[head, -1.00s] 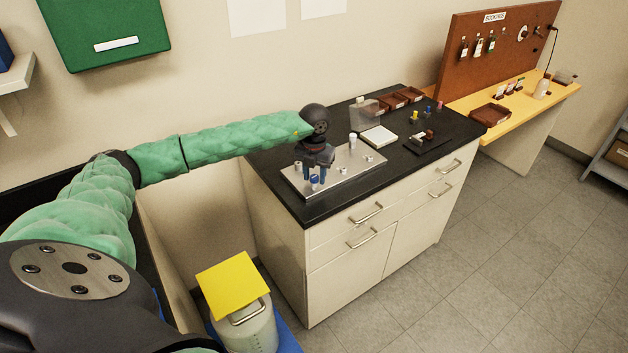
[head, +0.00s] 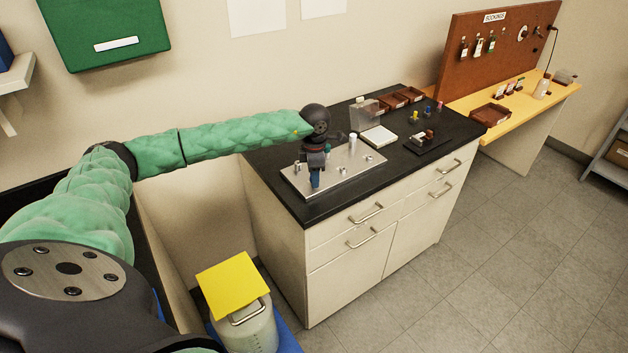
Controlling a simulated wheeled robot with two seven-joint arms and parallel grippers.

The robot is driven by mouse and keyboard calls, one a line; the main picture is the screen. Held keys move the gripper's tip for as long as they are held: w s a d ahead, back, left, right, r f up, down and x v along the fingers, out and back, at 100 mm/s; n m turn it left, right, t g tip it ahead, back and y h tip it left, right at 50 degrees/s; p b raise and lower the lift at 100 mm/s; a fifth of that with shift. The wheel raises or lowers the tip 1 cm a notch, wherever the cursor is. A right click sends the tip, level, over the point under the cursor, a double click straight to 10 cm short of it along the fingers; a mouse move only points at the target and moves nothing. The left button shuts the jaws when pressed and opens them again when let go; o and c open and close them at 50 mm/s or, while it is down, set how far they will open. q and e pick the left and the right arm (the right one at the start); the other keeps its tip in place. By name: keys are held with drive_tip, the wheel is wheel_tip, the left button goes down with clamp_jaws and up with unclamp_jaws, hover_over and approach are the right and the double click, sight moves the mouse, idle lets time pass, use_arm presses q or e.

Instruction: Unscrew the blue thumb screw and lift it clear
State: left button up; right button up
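A flat metal plate (head: 352,178) lies on the black bench top with several small silver posts on it. My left gripper (head: 316,182) points down over the front left part of this plate. Its blue fingers are seen nearly edge-on, one in front of the other, so the gap between them is hidden. The blue thumb screw cannot be told apart from the blue fingers at their lower end. Whether the fingers grip it is not visible. My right gripper is not in view.
A taller pale post (head: 352,143) stands on the plate, right of my gripper. A black tray (head: 430,146) sits further right. The bench's front right is clear.

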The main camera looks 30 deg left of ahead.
use_arm(q)
drive_tip(key=shift+m, duration=0.3)
drive_tip(key=shift+b, duration=0.35)
clamp_jaws()
idle(1.4)
